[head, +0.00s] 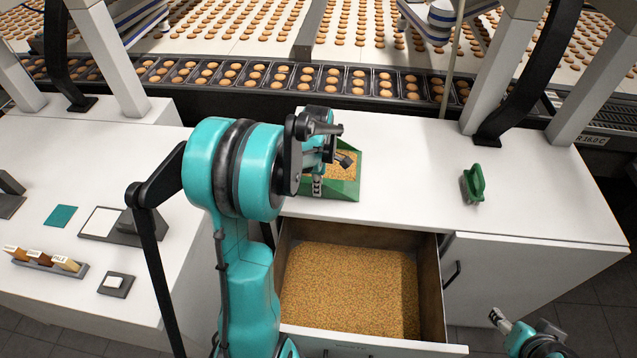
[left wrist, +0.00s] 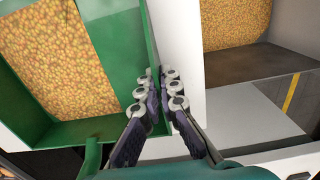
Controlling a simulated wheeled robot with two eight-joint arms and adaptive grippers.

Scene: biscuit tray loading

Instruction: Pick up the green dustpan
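The green dustpan (head: 347,188) stands on the white counter behind the open drawer, with orange-brown crumbs in it. My left arm hides part of it in the head view. In the left wrist view, the dustpan (left wrist: 72,133) fills the left side. My left gripper (head: 325,165) is over the dustpan. In the left wrist view, the left gripper's fingers (left wrist: 160,88) lie closely on both sides of one green side wall and look closed on it. My right gripper (head: 497,317) is at the lower right, away from the dustpan; its opening is unclear.
An open drawer (head: 432,290) full of crumbs lies in front of the dustpan. A green handled object (head: 473,184) lies on the counter to the right. A biscuit conveyor (head: 290,90) runs behind. The counter between is clear.

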